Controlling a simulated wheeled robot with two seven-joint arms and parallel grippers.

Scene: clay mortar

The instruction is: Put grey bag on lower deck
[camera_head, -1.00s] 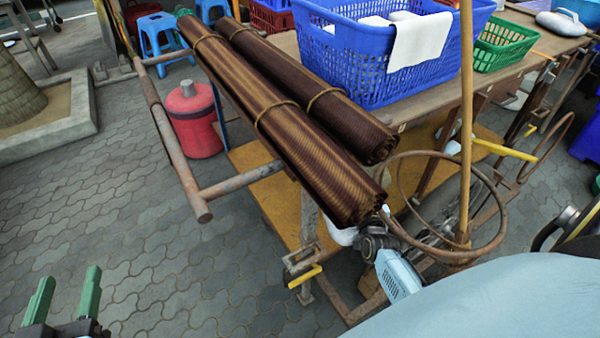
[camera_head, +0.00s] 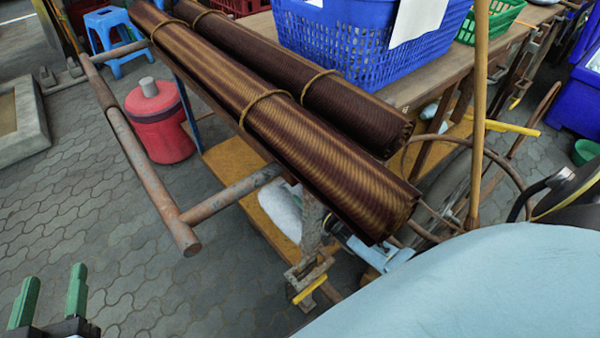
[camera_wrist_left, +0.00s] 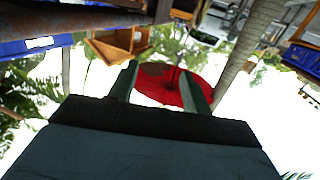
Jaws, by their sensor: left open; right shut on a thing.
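The pale grey bag (camera_head: 280,212) shows in the head view over the front end of the wooden lower deck (camera_head: 236,160), left of a rusty leg. I cannot tell whether it rests on the deck. My right gripper (camera_head: 340,238) reaches in under the rolled brown mats and is shut on the bag; its fingers are mostly hidden by the leg and a roll. My left gripper (camera_head: 54,274) is open and empty at the lower left, over paving. Its green fingers also show in the left wrist view (camera_wrist_left: 158,72).
Two rolled mats (camera_head: 290,135) lie on the cart's upper deck and overhang its front. A rusty handle bar (camera_head: 145,170) sticks out at the left. A blue basket (camera_head: 350,50), a wooden pole (camera_head: 477,120) and a red drum (camera_head: 160,125) stand around.

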